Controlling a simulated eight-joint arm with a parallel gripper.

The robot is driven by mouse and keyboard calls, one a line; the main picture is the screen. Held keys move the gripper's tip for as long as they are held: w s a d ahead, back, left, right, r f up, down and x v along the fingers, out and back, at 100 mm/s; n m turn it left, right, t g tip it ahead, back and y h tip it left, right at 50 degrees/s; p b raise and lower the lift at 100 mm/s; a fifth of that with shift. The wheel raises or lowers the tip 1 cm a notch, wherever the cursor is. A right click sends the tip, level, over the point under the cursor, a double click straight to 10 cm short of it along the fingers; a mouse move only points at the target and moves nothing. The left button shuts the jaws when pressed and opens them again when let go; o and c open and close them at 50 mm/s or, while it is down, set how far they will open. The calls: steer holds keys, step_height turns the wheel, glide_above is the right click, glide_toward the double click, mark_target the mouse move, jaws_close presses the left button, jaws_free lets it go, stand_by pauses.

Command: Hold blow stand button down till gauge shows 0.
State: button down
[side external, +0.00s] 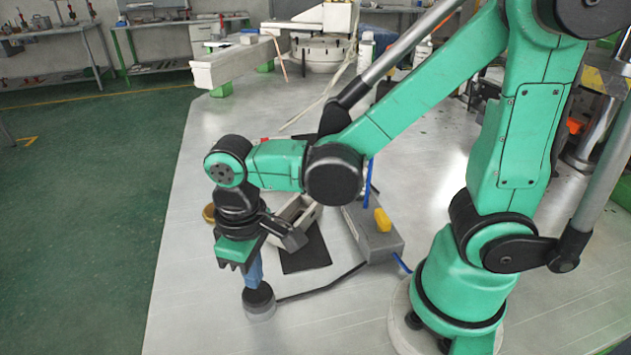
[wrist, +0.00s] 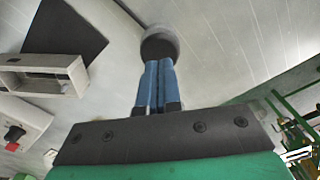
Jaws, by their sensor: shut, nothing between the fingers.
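The blow stand button looks to be the round grey base with a black top (side external: 260,303) on the light table. It also shows as a round grey and dark disc (wrist: 160,40) in the wrist view. My gripper (side external: 257,281) points down over it with its blue fingers together and nothing between them. In the wrist view the fingertips (wrist: 158,64) overlap the dark top. They look to be touching it, but I cannot tell whether it is pressed down. I cannot make out a gauge face in either view.
A grey box (side external: 371,237) with a yellow part (side external: 383,220) stands right of the button. A dark mat (side external: 305,252) and an open light box (side external: 299,213) lie behind. A dark bar (side external: 325,286) runs beside the button. The table front is clear.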

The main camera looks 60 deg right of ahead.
steer(key=shift+f, duration=0.1)
steer(key=shift+f, duration=1.25)
steer(key=shift+r, duration=0.1)
stand_by(3.5)
steer(key=shift+r, duration=2.8)
steer(key=w+d+r+m+t, duration=0.2)
steer(key=d+r+m+t, duration=0.1)
steer(key=d+t, duration=0.4)
steer(key=d+r, duration=0.1)
steer(key=d, duration=0.1)
steer(key=shift+d+r, duration=0.3)
steer(key=shift+r, duration=0.05)
